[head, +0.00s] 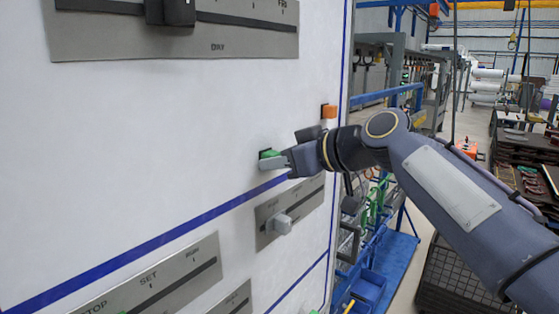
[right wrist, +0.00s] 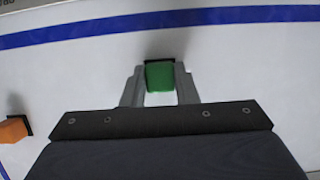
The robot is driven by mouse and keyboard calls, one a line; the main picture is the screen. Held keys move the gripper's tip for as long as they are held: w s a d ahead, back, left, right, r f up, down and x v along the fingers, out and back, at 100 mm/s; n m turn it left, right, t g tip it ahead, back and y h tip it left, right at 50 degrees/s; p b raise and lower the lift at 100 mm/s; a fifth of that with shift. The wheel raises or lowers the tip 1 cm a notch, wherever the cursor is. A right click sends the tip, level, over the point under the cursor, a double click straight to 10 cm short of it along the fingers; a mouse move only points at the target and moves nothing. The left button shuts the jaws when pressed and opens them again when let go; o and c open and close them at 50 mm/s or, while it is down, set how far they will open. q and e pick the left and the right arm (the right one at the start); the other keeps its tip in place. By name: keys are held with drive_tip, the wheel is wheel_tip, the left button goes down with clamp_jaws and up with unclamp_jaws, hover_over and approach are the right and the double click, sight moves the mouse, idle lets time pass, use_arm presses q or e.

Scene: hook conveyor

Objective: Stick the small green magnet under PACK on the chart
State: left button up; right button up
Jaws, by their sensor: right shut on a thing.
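The small green magnet (head: 268,154) is at the white board, just above the sloping blue line. My right gripper (head: 272,162) is shut on it, and the arm comes in from the right. In the right wrist view the green magnet (right wrist: 160,76) sits between the two grey fingers (right wrist: 160,88), with its dark back toward the board. I cannot tell if it touches the board. No PACK label is readable in either view. My left gripper is not in view.
An orange magnet (head: 329,112) is on the board to the upper right; it also shows in the right wrist view (right wrist: 12,130). A grey slider panel (head: 290,212) with a knob is below the blue line. More grey panels (head: 160,280) are at the lower left.

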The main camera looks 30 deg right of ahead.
idle(0.4)
drive_tip(key=s+d+b, duration=0.2)
drive_tip(key=s+b, duration=0.1)
drive_tip(key=s, duration=0.3)
drive_tip(key=shift+s+d, duration=0.25)
drive_tip(key=shift+d, duration=0.1)
idle(0.9)
idle(0.4)
